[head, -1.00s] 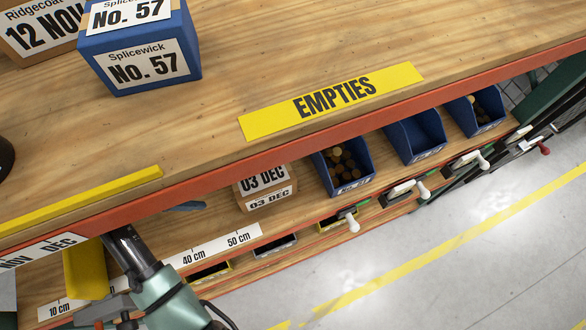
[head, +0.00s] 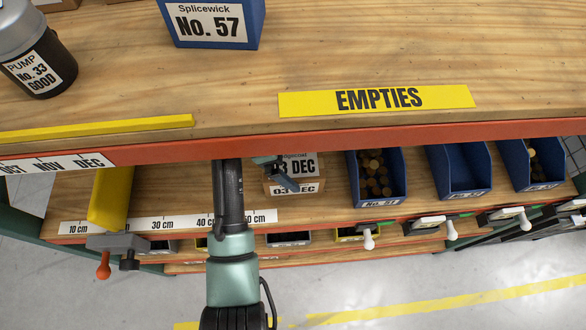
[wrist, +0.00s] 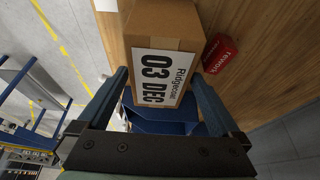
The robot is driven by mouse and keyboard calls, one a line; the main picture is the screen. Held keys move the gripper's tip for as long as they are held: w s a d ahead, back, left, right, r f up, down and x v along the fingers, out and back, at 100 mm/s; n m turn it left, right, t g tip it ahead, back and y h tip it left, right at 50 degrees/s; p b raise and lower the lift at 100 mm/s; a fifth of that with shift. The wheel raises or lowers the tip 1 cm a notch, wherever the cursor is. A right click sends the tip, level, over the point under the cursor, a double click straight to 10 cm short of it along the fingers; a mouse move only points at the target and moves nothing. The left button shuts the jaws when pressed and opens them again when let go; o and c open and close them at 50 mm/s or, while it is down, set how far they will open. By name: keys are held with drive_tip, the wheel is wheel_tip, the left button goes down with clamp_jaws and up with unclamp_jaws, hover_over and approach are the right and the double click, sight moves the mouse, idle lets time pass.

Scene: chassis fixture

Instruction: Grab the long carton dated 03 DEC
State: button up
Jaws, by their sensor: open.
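The long brown carton (wrist: 158,40) lies on the lower shelf, with a white label reading "Ridgecoat 03 DEC" facing up in the wrist view. In the head view the carton (head: 297,188) sits under the upper shelf's red edge, partly hidden by my gripper. My gripper (wrist: 160,93) is open, its two blue fingers on either side of the carton's near end in the wrist view. I see nothing held between them, and I cannot tell whether either finger touches the carton. In the head view my gripper (head: 282,178) reaches in at the carton's left side.
A red box (wrist: 218,53) lies close beside the carton in the wrist view. Blue bins (head: 377,178) stand to its right on the lower shelf. The upper shelf's red edge (head: 400,137) overhangs.

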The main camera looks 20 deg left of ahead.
drive_tip(key=shift+x, duration=2.45)
drive_tip(key=shift+s+f, duration=0.1)
drive_tip(key=shift+f, duration=0.2)
drive_tip(key=shift+c, duration=0.3)
drive_tip(key=shift+r, duration=0.1)
clamp_jaws()
